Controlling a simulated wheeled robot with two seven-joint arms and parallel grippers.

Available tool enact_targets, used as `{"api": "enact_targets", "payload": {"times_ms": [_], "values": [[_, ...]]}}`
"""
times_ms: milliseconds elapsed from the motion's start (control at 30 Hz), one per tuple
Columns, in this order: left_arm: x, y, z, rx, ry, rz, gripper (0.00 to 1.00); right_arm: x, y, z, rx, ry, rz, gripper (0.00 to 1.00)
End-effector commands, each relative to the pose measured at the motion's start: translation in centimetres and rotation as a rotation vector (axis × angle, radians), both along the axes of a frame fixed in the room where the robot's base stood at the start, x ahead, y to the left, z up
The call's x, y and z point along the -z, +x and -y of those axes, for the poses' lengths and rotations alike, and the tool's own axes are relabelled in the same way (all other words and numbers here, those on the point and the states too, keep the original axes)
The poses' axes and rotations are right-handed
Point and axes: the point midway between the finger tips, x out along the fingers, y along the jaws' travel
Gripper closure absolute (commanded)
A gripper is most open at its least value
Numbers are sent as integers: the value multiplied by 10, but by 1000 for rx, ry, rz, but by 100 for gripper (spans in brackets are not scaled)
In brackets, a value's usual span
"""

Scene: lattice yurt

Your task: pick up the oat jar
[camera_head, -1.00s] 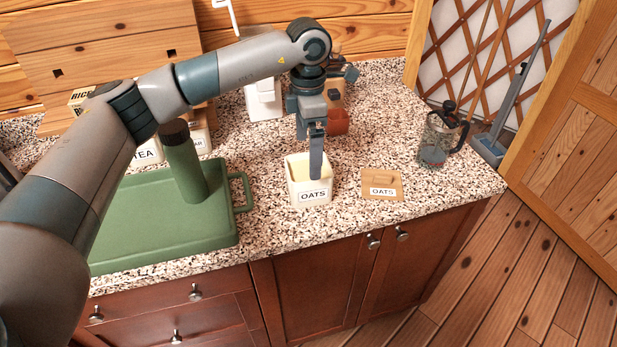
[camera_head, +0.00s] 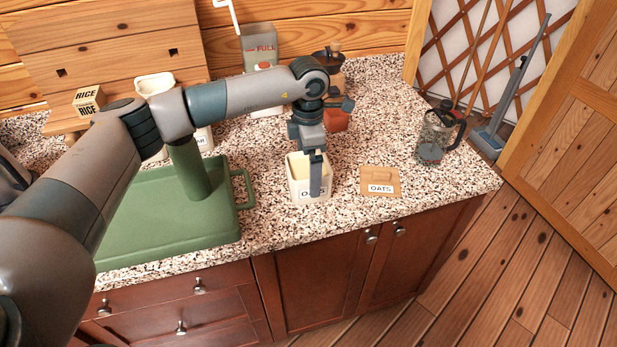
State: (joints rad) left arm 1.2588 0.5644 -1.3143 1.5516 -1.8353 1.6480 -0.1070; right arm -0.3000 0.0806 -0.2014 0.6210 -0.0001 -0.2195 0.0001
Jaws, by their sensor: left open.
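The oat jar (camera_head: 299,190) is a square cream container with an OATS label, standing upright and uncovered near the counter's front edge. My left gripper (camera_head: 315,187) points straight down at it, with a finger in front of the jar's front wall and covering part of the label. The gripper is open; its other finger is hidden, so I cannot tell whether it is inside the jar. A flat wooden lid (camera_head: 380,180) labelled OATS lies on the counter just right of the jar. My right gripper is not in view.
A green tray (camera_head: 140,215) with a green cylinder (camera_head: 188,170) on it stands left of the jar. A glass press jug (camera_head: 437,135) stands at the right. Speckled counter (camera_head: 390,130) is clear around the lid.

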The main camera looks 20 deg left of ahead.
Motion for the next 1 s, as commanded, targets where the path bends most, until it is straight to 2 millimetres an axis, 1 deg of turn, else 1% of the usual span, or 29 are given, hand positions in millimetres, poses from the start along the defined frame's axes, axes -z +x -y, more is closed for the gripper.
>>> {"api": "enact_targets", "payload": {"times_ms": [33,200,300,400,900,967,1000], "values": [[2,0,0,-1,1,-3,0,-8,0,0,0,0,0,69],[20,3,0,0,1,-4,0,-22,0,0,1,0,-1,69],[33,4,-1,-1,1,-3,0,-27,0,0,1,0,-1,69],[39,4,-1,-1,0,-1,0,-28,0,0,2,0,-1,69],[42,4,-1,0,0,0,0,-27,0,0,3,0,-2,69],[42,4,-1,0,0,0,14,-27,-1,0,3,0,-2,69],[42,4,-1,0,0,0,24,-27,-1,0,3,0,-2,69]]}}
